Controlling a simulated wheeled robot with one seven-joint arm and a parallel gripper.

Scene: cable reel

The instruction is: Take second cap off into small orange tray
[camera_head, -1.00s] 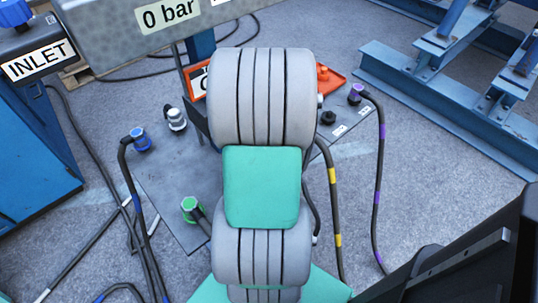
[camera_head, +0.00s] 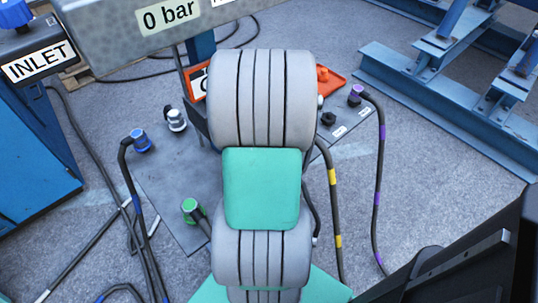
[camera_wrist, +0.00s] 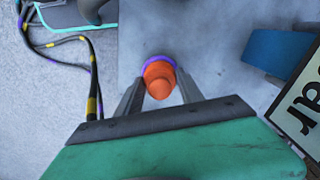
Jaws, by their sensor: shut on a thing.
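In the wrist view my gripper (camera_wrist: 160,86) is shut on an orange cap (camera_wrist: 159,84), with one finger on each side. A purple ring (camera_wrist: 158,60) shows around the cap's far end. I cannot tell whether the cap is still seated on a fitting there. In the head view my arm hides the gripper and this cap. The small orange tray (camera_head: 335,84) lies on the floor plate behind and right of my arm, partly hidden. An orange piece (camera_head: 322,73) stands in it.
A purple-collared plug (camera_head: 356,93) with a cable and a black fitting (camera_head: 328,118) are right of my arm. A blue plug (camera_head: 141,139), a green plug (camera_head: 193,205) and a white-capped fitting (camera_head: 176,120) are left. A gauge panel (camera_head: 150,30) crosses the top. Blue steel framing (camera_head: 440,90) stands right.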

